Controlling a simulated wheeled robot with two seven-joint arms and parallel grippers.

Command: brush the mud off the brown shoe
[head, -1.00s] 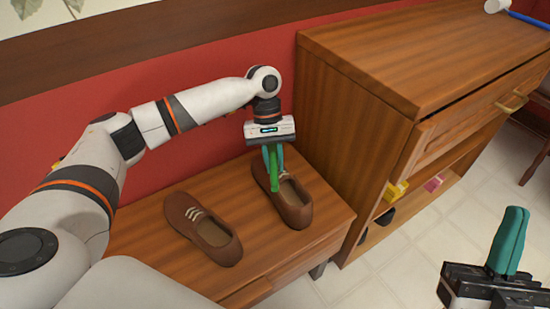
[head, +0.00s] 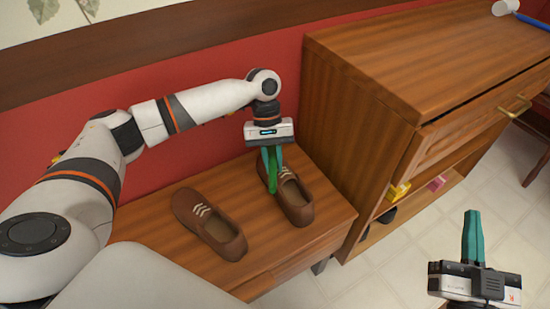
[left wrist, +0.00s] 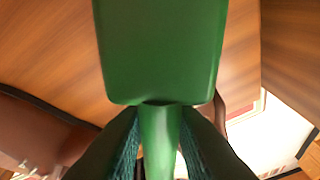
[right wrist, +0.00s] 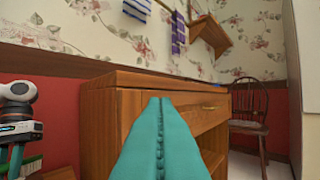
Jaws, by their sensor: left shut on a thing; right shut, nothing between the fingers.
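Two brown shoes with pale laces stand side by side on a wooden bench (head: 150,222): a left shoe (head: 209,226) and a right shoe (head: 297,205). My left gripper (head: 271,163) points down, shut on a green brush (head: 272,181) at the far end of the right shoe. The brush's broad green back (left wrist: 160,50) fills the middle of the left wrist view and hides much of that shoe; I cannot tell if it touches. No mud is clearly visible on either shoe. My right gripper (head: 473,232) is shut and empty, over the floor at the lower right.
A wooden cabinet (head: 350,150) with a brass-handled drawer and an open lower shelf stands right of the bench. The shelf holds yellow (head: 399,190) and pink (head: 436,184) items. A red wall is close behind the bench. A chair (right wrist: 249,110) stands beyond the cabinet.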

